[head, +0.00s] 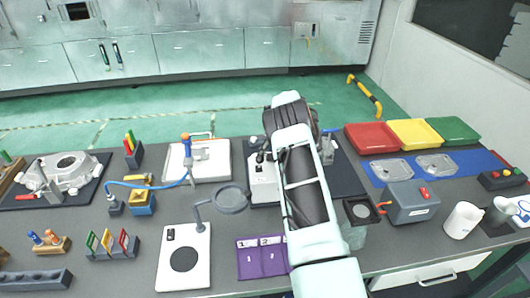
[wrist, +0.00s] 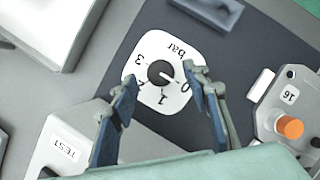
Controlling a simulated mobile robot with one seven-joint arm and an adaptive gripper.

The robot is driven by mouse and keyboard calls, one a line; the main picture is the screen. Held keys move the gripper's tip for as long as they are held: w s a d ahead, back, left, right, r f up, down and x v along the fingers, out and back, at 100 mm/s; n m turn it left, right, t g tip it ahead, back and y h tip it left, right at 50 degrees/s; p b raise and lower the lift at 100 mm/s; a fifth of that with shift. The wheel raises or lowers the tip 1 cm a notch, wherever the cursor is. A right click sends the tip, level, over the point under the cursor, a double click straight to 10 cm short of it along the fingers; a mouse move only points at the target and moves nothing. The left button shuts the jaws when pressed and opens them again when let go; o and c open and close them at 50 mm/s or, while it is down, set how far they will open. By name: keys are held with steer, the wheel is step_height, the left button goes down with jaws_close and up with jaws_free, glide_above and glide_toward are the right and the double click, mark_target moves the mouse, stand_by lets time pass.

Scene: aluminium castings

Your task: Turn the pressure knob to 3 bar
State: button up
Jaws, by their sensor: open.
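The pressure knob (wrist: 160,73) is a dark round knob on a white dial plate (wrist: 158,48) in the wrist view. The plate is marked 0, 1, 2, 3 and "bar", with the 2 partly covered by a finger. The knob's white pointer line points toward the 0. My gripper (wrist: 161,76) is open, with one blue-padded finger on each side of the knob. I cannot tell whether the fingers touch it. In the head view my arm hides the knob and the gripper.
A white box labelled TEST (wrist: 62,150) lies at lower left in the wrist view. A grey unit with an orange knob (wrist: 290,127) and the label 16 is at right. The dial stands on a dark mat (wrist: 110,62). Red, yellow and green trays (head: 417,133) stand at the back right.

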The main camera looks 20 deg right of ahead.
steer(key=shift+x, duration=1)
steer(key=shift+r, duration=0.1)
steer(key=shift+c, duration=0.4)
steer(key=c, duration=1)
